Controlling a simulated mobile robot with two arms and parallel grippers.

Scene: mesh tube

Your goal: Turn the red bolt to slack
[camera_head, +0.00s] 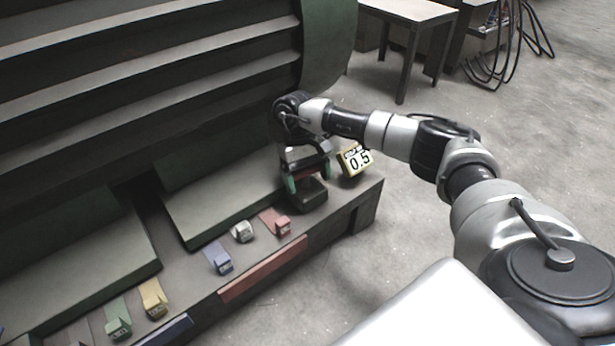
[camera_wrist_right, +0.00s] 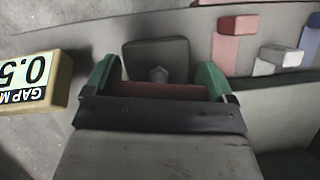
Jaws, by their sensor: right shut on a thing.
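My right gripper (camera_head: 309,179) reaches down at the right end of the machine's ledge. Its green-padded fingers are spread wide with a red bar between them, which I take to be the red bolt (camera_head: 310,174). In the right wrist view the red bar (camera_wrist_right: 160,90) spans between the two green pads, and the gripper body hides part of it. My left gripper is not in view.
A yellow-framed gauge reading 0.5 (camera_head: 355,160) stands right of the gripper. Along the ledge sit a red tab (camera_head: 275,222), a white one (camera_head: 242,231), a blue one (camera_head: 218,258), a yellow one (camera_head: 153,298) and a green one (camera_head: 118,320). Slatted machinery rises behind.

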